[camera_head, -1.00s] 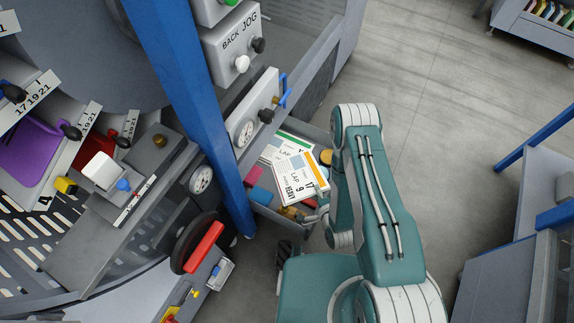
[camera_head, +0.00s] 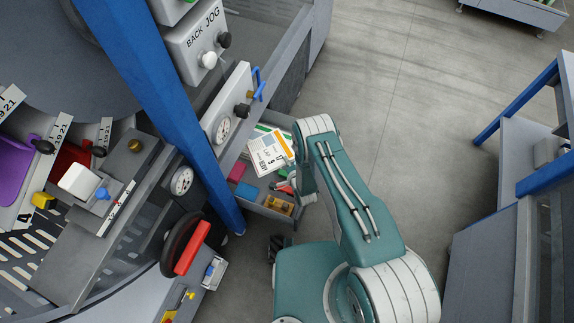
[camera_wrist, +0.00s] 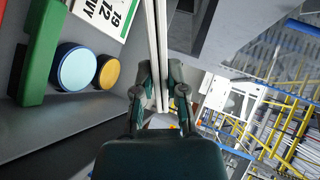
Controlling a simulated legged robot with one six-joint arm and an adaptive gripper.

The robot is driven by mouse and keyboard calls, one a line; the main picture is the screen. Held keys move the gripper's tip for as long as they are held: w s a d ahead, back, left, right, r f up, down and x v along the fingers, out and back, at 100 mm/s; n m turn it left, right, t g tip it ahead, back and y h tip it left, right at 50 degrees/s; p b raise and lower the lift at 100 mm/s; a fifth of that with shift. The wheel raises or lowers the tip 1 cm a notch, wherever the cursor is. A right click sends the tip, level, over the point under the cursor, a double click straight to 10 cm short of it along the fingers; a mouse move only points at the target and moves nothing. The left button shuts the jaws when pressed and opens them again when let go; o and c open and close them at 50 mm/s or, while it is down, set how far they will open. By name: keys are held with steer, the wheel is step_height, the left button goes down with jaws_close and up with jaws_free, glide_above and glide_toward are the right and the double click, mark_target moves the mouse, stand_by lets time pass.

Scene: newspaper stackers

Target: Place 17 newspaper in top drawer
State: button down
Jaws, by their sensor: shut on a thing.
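A newspaper (camera_head: 268,152) with an orange stripe and heavy print lies over the open drawer (camera_head: 268,214) in the head view. Its number is too small to read now. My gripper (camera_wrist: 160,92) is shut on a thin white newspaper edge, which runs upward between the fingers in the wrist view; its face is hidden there. In the head view my gripper is small, at the drawer's right side, partly hidden by my arm.
The drawer also holds a green block (camera_wrist: 40,55), a blue-topped round can (camera_wrist: 75,66), an orange-topped can (camera_wrist: 107,72), and a pink block (camera_head: 237,171). A blue post (camera_head: 165,105) stands left of the drawer. Open floor (camera_head: 400,110) lies to the right.

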steer(key=shift+w+a+f, duration=0.1)
steer(key=shift+a+f, duration=0.1)
steer(key=shift+f, duration=2)
steer(key=c, duration=0.7)
jaws_free()
steer(key=shift+r, duration=0.15)
